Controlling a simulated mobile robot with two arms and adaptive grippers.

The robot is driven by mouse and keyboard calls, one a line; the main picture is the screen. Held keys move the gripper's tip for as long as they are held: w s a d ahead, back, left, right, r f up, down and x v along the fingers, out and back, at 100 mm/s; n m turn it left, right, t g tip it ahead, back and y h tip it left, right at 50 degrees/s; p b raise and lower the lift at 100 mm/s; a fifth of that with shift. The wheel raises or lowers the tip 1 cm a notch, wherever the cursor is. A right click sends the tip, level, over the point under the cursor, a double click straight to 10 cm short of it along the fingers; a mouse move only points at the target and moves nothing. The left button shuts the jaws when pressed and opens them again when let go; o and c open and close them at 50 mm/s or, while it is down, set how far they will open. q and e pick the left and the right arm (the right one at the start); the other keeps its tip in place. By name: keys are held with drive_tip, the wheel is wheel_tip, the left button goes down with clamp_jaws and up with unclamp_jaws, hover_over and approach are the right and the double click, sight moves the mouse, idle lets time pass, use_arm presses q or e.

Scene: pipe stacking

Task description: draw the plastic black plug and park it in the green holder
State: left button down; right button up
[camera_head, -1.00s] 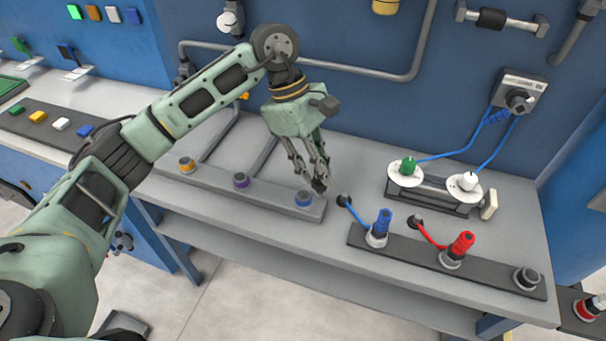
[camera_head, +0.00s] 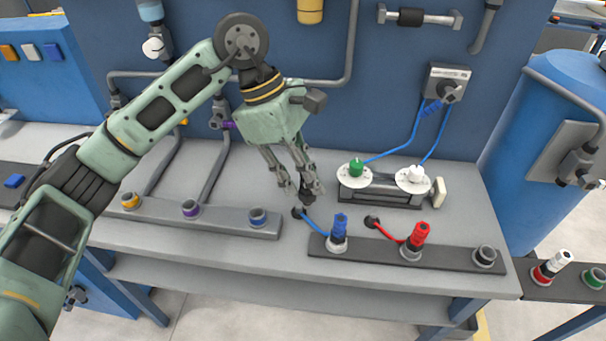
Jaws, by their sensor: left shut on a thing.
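My left gripper (camera_head: 306,192) comes down from the upper left and points at the bench. Its fingers are shut on a small dark piece, which looks like the black plug (camera_head: 307,199); the fingers hide much of it. It hangs beside the black cable hole of the blue lead, and I cannot tell whether it touches the bench. A green-ringed holder (camera_head: 593,279) sits at the far right on a dark strip. My right gripper is not in view.
A dark strip holds a blue plug (camera_head: 340,229), a red plug (camera_head: 418,234) and an empty grey socket (camera_head: 485,256). A grey bar (camera_head: 225,224) with orange, purple and blue rings lies left. White discs with green (camera_head: 355,167) and white knobs stand behind. A blue tank (camera_head: 555,150) rises right.

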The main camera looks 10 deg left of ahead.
use_arm(q)
drive_tip(key=shift+w+r+p, duration=0.2)
drive_tip(key=shift+r+p, duration=1.85)
drive_tip(key=shift+r, duration=1.85)
